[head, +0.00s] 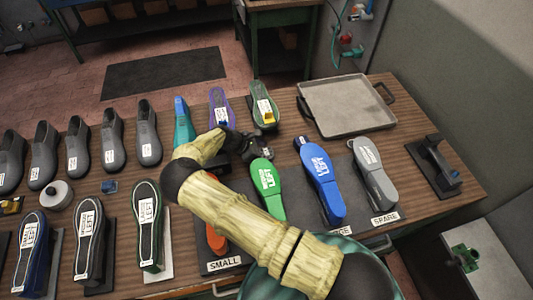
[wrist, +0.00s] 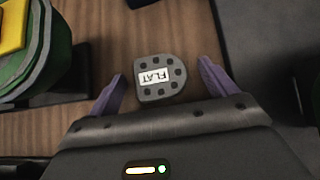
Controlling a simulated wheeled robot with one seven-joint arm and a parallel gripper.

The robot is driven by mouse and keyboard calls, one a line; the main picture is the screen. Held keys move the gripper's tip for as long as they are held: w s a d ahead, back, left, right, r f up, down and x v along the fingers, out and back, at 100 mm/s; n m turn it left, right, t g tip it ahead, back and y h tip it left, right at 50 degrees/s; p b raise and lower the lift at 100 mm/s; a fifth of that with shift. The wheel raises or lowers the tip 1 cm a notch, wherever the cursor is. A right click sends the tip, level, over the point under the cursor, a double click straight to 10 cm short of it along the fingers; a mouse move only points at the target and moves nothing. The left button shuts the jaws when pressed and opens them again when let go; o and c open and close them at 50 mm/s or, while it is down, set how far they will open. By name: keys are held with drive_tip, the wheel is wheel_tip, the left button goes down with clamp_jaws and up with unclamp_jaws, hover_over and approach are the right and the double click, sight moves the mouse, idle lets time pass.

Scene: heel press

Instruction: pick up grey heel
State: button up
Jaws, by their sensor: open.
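The grey heel (wrist: 160,78) is a small rounded block with a white FLAT label and dark round holes, lying on the wooden table. In the wrist view it sits between the two purple fingers of my gripper (wrist: 162,72), which is open, with a gap on both sides. In the head view my gripper (head: 258,146) is low over the table, between the row of standing shoe forms and the green form. The heel is hard to make out there beside the dark jaws.
A shoe form with a yellow block (head: 265,107) stands just behind my gripper; its yellow block (wrist: 12,25) shows upper left in the wrist view. Green (head: 267,185), blue (head: 320,178) and grey (head: 374,175) forms stand in front. A metal tray (head: 345,105) lies back right.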

sight(264, 153)
drive_tip(key=c, duration=1.1)
drive_tip(key=shift+r, duration=0.2)
wheel_tip(264, 153, up, 10)
drive_tip(key=b, duration=0.3)
drive_tip(key=shift+f+b, duration=0.15)
drive_tip(key=shift+b, duration=0.2)
